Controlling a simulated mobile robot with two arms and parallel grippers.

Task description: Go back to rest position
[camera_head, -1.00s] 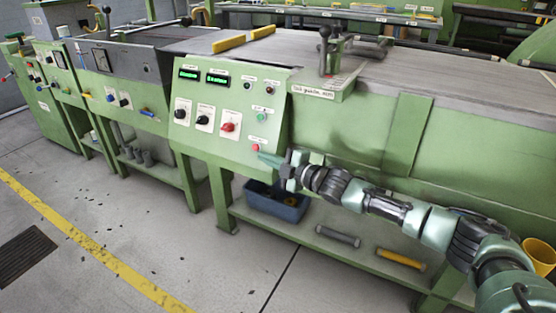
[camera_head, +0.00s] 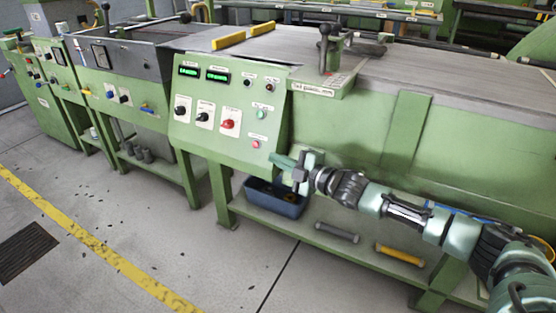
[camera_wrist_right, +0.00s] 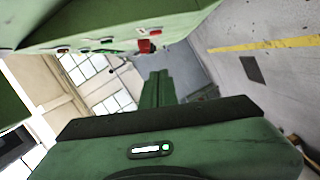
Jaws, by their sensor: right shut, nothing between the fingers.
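My right arm comes in from the lower right of the head view. Its gripper (camera_head: 277,160) is in front of the green extruder's control panel (camera_head: 228,115), just below and right of the panel's lower buttons. The gripper is shut and empty. In the right wrist view its fingers (camera_wrist_right: 157,88) lie together, pointing away from the green gripper body. The panel shows at the top of that view, with a red knob (camera_wrist_right: 146,46) just beyond the fingertips in the picture. My left gripper is in neither view.
A blue bin (camera_head: 275,198) stands on the extruder's lower shelf below my gripper. A grey roller (camera_head: 337,232) and a yellow roller (camera_head: 400,256) lie to its right.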

